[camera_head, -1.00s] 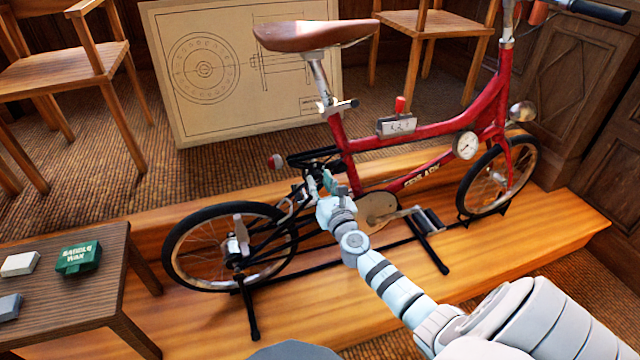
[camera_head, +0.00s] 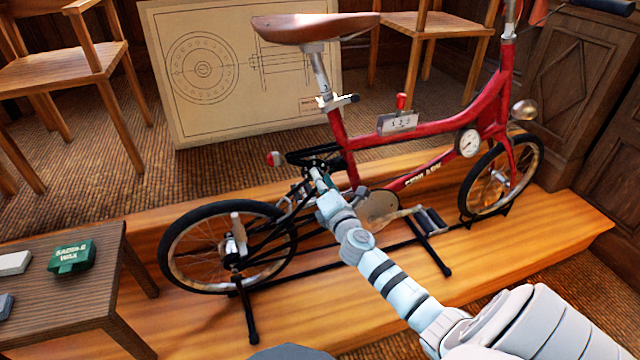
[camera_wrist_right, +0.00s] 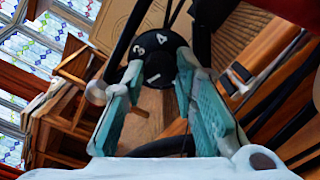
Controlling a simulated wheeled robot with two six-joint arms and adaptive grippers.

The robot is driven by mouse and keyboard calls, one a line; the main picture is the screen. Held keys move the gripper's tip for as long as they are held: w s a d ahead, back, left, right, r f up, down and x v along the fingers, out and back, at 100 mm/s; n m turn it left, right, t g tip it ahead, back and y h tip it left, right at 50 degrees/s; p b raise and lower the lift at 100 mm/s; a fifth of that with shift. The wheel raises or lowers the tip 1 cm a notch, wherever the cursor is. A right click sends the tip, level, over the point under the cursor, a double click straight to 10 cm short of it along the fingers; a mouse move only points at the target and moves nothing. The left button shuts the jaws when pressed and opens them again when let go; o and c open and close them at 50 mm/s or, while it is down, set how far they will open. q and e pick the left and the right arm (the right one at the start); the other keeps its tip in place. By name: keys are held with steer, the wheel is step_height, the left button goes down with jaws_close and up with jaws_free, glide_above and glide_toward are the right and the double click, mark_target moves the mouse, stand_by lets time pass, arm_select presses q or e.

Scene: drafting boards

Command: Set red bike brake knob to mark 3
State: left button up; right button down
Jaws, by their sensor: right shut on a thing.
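The red bike (camera_head: 420,140) stands on the wooden platform with its rear wheel at left. My right gripper (camera_head: 318,178) reaches in behind the seat tube, above the pedal crank. In the right wrist view, a round black brake knob (camera_wrist_right: 157,62) with white numerals 3, 4 and 1 sits between the teal fingertips of my right gripper (camera_wrist_right: 158,76). The fingers are shut on its sides. The 3 is at upper left and the 1 is nearest the gripper. I cannot tell which numeral is at an index mark. In the head view the gripper hides the knob. My left gripper is out of view.
A small table (camera_head: 95,285) at left holds a green saddle wax box (camera_head: 72,257). The wooden platform (camera_head: 480,280) is under the bike. A drawing board (camera_head: 240,70) and wooden chairs (camera_head: 75,70) stand behind. Frame tubes and the rear wheel (camera_head: 185,275) crowd the gripper.

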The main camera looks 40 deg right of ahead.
arm_select(q)
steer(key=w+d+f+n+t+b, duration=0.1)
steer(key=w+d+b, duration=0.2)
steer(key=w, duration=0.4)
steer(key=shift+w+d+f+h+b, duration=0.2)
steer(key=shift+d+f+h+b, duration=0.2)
steer(key=shift+b, duration=0.4)
arm_select(e)
steer(key=shift+f+m, duration=0.15)
steer(key=shift+m, duration=3.2)
steer(key=shift+f+m, duration=0.1)
steer(key=shift+m, duration=3.25)
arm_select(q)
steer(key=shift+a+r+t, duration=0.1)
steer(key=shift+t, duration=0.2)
arm_select(e)
steer(key=c, duration=1.3)
jaws_free()
steer(key=shift+s, duration=0.1)
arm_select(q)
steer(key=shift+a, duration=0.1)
